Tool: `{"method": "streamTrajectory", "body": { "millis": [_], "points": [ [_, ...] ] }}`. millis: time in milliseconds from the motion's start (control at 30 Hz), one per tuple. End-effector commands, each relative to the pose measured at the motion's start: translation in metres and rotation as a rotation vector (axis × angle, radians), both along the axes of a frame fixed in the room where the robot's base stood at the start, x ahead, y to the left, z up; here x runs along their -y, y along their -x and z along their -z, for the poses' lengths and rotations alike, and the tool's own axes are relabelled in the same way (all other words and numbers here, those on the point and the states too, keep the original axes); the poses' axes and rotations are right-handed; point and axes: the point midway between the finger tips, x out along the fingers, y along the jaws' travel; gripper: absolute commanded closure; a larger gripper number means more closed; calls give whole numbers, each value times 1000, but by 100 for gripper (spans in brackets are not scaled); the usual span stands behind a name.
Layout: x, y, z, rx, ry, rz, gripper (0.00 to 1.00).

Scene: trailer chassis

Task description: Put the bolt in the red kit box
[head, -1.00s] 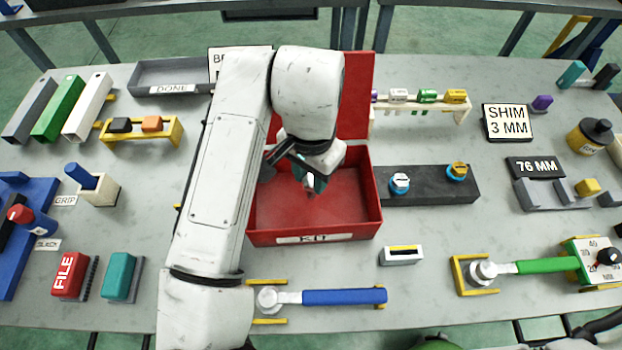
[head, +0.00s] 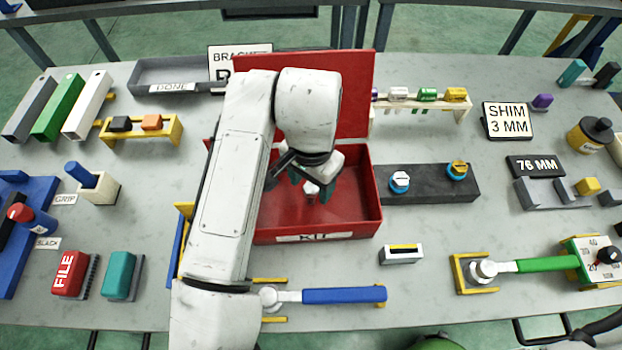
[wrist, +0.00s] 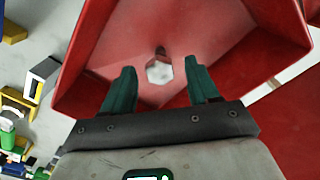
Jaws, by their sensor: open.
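The red kit box (head: 364,215) stands open at the middle of the table, with its lid raised at the back and a KIT label in front. My gripper (head: 316,184) is inside the box opening, with its teal fingers open. The bolt (wrist: 159,71), with a pale hexagonal head, shows between and beyond the fingertips in the wrist view, apart from both fingers. It also shows in the head view (head: 311,187), over the box floor. I cannot tell whether it rests on that floor. My arm hides the left part of the box.
A dark block (head: 430,186) with two capped pieces stands just right of the box. A blue-handled wrench (head: 340,296) lies in front in yellow holders. A small grey block (head: 401,254) is at the front right. A rack with coloured tags (head: 425,100) stands behind.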

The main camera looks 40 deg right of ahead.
Motion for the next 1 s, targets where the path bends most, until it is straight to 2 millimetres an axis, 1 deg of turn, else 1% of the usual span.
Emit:
{"method": "streamTrajectory", "body": {
  "millis": [133, 267, 367, 600, 733, 833, 1000],
  "points": [
    [0, 0, -2, 0, 0, 0, 40],
    [0, -1, -12, 1, 0, 0, 40],
    [0, -1, -29, 3, 0, 3, 40],
    [0, -1, -79, 4, -1, 1, 40],
    [0, -1, -101, 3, -2, 1, 40],
    [0, -1, -113, 2, -1, 1, 40],
    [0, 0, -122, 0, 0, 1, 40]
  ]
}}
